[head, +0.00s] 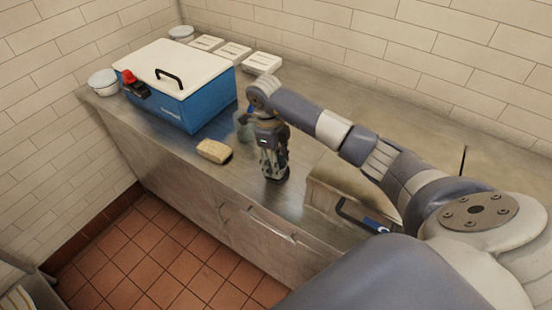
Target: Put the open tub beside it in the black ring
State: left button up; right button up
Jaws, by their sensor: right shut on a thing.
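My right gripper (275,174) points down close over the steel counter (205,180), right of a tan block-like item. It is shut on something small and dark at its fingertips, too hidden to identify. A white round tub (103,83) stands at the counter's left end, and another round tub (181,34) stands at the back; I cannot tell which is open. I cannot make out a black ring for certain. My left gripper is not in view.
A blue box (205,101) with a white lid and black handle fills the counter's left part. Several white square containers (262,62) line the back. The tan block (214,151) lies near the front edge. A greenish clear item (242,126) is partly hidden behind my gripper.

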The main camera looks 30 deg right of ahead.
jog(key=shift+f, duration=0.15)
jog(key=o, duration=0.8)
jog(key=shift+r, duration=0.3)
jog(key=shift+w+r+b, duration=0.15)
jog(key=shift+r+b, duration=0.2)
jog(key=shift+r, duration=0.05)
notch_tip(320, 180, up, 11)
jog(key=b, duration=0.1)
jog(key=shift+w+a, duration=0.4)
jog(key=shift+w, duration=0.05)
jog(key=shift+f, duration=0.1)
